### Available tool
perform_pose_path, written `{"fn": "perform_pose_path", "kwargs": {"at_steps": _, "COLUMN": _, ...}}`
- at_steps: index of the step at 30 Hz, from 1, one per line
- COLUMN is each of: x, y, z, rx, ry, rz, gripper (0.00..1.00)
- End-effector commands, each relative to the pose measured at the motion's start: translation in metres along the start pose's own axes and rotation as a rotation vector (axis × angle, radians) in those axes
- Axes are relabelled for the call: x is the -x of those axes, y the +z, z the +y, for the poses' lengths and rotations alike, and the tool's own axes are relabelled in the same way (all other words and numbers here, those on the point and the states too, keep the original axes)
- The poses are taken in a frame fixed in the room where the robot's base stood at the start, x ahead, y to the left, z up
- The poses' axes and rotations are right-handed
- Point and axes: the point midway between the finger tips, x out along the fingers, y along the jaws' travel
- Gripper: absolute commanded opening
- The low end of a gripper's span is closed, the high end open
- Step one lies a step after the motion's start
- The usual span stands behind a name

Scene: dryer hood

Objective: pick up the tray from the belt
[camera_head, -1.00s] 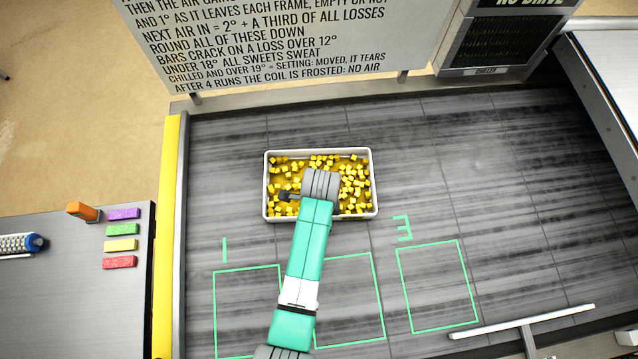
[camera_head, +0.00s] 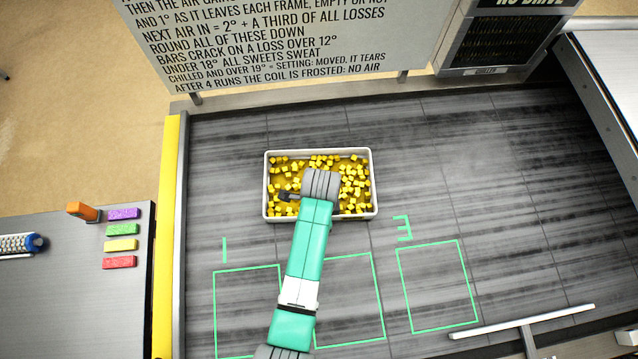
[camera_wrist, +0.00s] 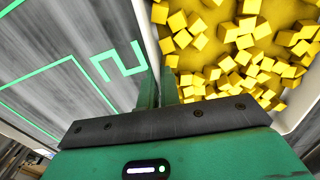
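The tray (camera_head: 345,152) is white and rectangular and holds many yellow cubes. It lies on the dark belt (camera_head: 500,190), above the green outlined boxes. My arm reaches over its middle from below in the head view and hides part of it. That view does not show my fingertips. In the wrist view, my gripper (camera_wrist: 159,88) has one green finger on each side of the tray's pale side wall (camera_wrist: 150,32). The fingers are close together, with the wall between them. The cubes are on the right, the bare belt on the left.
Green boxes marked on the belt (camera_head: 436,285) are empty where visible. A side table (camera_head: 60,300) at left holds coloured bars (camera_head: 120,245) and an orange block (camera_head: 82,211). A sign board (camera_head: 280,45) and a chiller (camera_head: 495,45) stand behind the belt. A white rail (camera_head: 520,320) is at lower right.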

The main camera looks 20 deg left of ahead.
Motion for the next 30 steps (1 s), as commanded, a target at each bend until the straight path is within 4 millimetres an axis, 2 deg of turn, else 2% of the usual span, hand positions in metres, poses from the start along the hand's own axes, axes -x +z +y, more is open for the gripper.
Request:
{"fn": "perform_pose_path", "kwargs": {"at_steps": 22, "x": 0.002, "y": 0.0, "z": -0.002, "rx": 0.0, "ry": -0.004, "rz": 0.001, "gripper": 0.0}}
{"fn": "perform_pose_path", "kwargs": {"at_steps": 30, "x": 0.022, "y": 0.0, "z": -0.002, "rx": 0.0, "ry": -0.005, "rz": 0.001, "gripper": 0.0}}
